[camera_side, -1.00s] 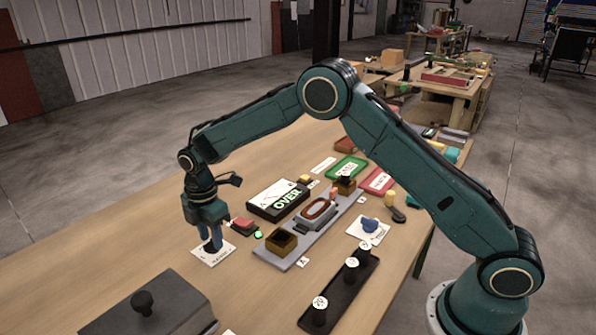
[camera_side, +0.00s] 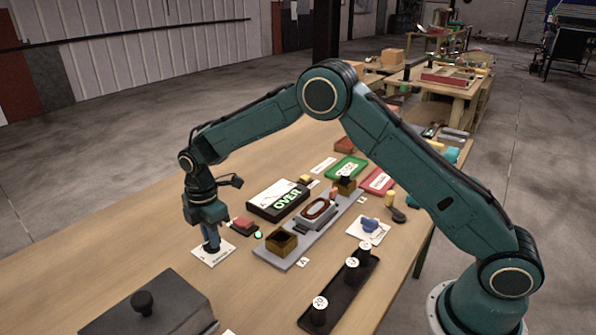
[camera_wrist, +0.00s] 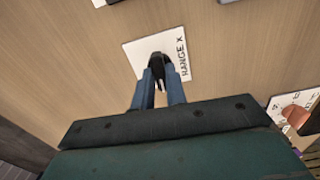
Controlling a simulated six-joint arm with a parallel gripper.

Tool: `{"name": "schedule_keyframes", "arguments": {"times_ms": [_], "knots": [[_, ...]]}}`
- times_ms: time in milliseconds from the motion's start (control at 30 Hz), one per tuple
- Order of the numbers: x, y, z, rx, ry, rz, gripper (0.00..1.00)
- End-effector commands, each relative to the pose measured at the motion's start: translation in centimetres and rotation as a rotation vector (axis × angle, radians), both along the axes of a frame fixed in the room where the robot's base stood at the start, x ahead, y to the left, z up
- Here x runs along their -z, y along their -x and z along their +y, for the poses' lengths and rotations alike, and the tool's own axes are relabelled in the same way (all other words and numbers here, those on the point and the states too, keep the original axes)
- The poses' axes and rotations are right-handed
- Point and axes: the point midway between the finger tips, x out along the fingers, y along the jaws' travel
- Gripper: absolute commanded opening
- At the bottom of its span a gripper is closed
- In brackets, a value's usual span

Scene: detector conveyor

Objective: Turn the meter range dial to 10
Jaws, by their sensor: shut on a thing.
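The range dial (camera_wrist: 157,64) is a small black knob on a white card (camera_wrist: 137,47) marked RANGE X in the wrist view. The same card lies flat at the table's left in the side view (camera_side: 224,255). My gripper (camera_wrist: 157,82) points down over the card, with its two blue fingers closed on either side of the dial. In the side view my gripper (camera_side: 211,246) is low at the card, and its fingers hide most of the dial. I cannot read the pointer or the scale numbers.
A grey rail (camera_side: 272,257) carries brown boxes. A dark grey box with a knob (camera_side: 150,318) stands in front. A black tray (camera_side: 337,297) holds labelled weights.

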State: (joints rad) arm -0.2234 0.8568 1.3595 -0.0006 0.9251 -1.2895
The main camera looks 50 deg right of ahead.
Motion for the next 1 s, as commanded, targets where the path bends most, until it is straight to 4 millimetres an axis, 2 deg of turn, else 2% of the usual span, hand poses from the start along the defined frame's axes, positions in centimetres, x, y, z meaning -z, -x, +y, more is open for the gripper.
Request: {"name": "schedule_keyframes", "arguments": {"times_ms": [267, 1000], "knots": [[-0.03, 0.01, -0.01, 0.162, 0.001, 0.001, 0.0], [-0.03, 0.01, -0.03, 0.823, 0.001, 0.0, 0.0]]}}
